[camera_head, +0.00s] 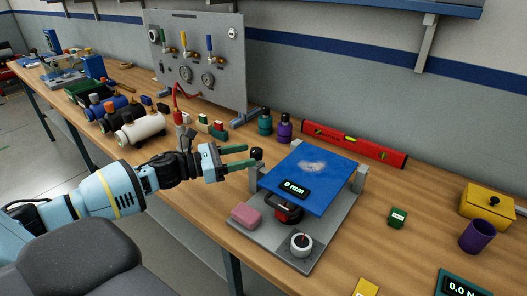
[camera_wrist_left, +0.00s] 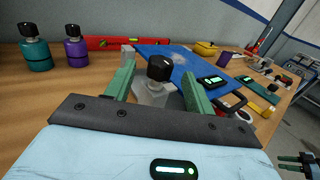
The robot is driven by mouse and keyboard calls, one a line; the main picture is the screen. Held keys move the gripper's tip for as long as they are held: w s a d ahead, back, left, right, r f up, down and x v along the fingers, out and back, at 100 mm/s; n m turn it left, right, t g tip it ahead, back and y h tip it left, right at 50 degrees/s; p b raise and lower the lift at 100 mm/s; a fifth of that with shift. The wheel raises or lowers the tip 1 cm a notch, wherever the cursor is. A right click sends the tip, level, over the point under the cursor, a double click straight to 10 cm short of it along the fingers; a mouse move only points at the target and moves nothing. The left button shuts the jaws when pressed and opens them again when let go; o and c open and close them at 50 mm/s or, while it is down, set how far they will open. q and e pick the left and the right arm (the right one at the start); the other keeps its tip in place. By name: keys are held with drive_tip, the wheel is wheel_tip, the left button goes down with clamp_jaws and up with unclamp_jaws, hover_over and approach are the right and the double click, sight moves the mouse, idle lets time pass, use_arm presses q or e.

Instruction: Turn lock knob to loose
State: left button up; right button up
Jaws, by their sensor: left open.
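A black round knob (camera_head: 256,153), which looks like the lock knob, stands at the left side of the test fixture. It also shows in the left wrist view (camera_wrist_left: 160,68), above a pale grey block. My left gripper (camera_head: 249,156) is open, its green fingers pointing at the knob. In the left wrist view the knob appears between the two fingers, with gaps on both sides; contact is not visible. The blue plate (camera_head: 311,177) lies on the fixture with a "0 mm" display (camera_head: 295,188). My right gripper (camera_wrist_left: 292,162) shows small at the lower right edge of the left wrist view.
Teal (camera_head: 265,123) and purple (camera_head: 284,128) bottles and a red level (camera_head: 354,145) stand behind.

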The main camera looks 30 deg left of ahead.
sight(258, 150)
use_arm(q)
drive_tip(key=x, duration=0.4)
drive_tip(key=shift+w+d+r+p, duration=0.2)
drive_tip(key=shift+w+d+p, duration=0.1)
drive_tip(key=shift+w+d+f, duration=0.15)
drive_tip(key=shift+w+d, duration=0.3)
drive_tip(key=shift+w, duration=0.05)
use_arm(e)
drive_tip(key=shift+w+d+r, duration=0.35)
drive_tip(key=shift+w+r, duration=0.2)
